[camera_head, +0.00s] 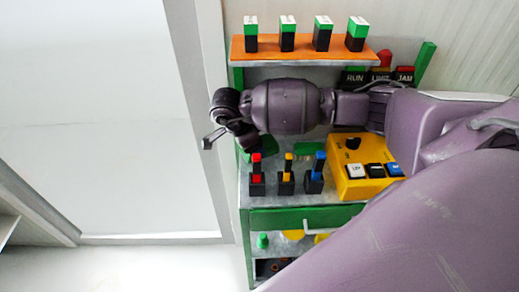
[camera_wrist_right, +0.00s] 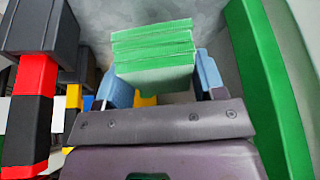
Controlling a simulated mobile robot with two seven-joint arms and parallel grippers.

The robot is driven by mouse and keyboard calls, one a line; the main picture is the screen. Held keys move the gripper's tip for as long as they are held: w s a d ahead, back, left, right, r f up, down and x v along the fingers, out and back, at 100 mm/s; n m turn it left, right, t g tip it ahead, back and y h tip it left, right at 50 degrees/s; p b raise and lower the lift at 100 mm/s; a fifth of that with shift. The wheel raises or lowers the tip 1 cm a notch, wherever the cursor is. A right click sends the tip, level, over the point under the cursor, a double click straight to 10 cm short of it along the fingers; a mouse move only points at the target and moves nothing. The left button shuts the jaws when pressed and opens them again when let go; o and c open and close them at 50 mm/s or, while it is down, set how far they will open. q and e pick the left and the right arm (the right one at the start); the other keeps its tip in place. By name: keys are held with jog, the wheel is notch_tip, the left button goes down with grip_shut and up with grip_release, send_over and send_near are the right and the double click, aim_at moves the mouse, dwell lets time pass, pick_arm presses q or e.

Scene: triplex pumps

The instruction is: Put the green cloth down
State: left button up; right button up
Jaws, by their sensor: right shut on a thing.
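The green cloth (camera_wrist_right: 153,48), a folded stack of green layers, sits between the blue fingertips of my right gripper (camera_wrist_right: 160,80) in the right wrist view. The gripper is shut on it. In the head view my right arm reaches in from the right across the bench, and its gripper (camera_head: 222,120) is over the bench's left edge. A bit of green shows just below it, mostly hidden, possibly the cloth. Whether the cloth touches the bench cannot be told. My left gripper is not in view.
Levers with red (camera_head: 257,166), yellow (camera_head: 288,168) and blue (camera_head: 316,170) parts stand close by on the grey bench (camera_head: 262,208). A yellow button box (camera_head: 350,186) is to their right. An orange shelf (camera_head: 300,56) with black-green blocks is behind. A green post (camera_wrist_right: 262,75) stands beside the gripper.

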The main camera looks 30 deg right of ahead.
jog(key=shift+d, duration=0.4)
jog(key=x, duration=0.3)
jog(key=shift+a+f+p, duration=0.2)
jog(key=shift+f+p, duration=0.1)
jog(key=shift+f, duration=0.1)
jog(key=o, duration=0.9)
jog(key=shift+f, duration=0.1)
jog(key=shift+c, duration=0.2)
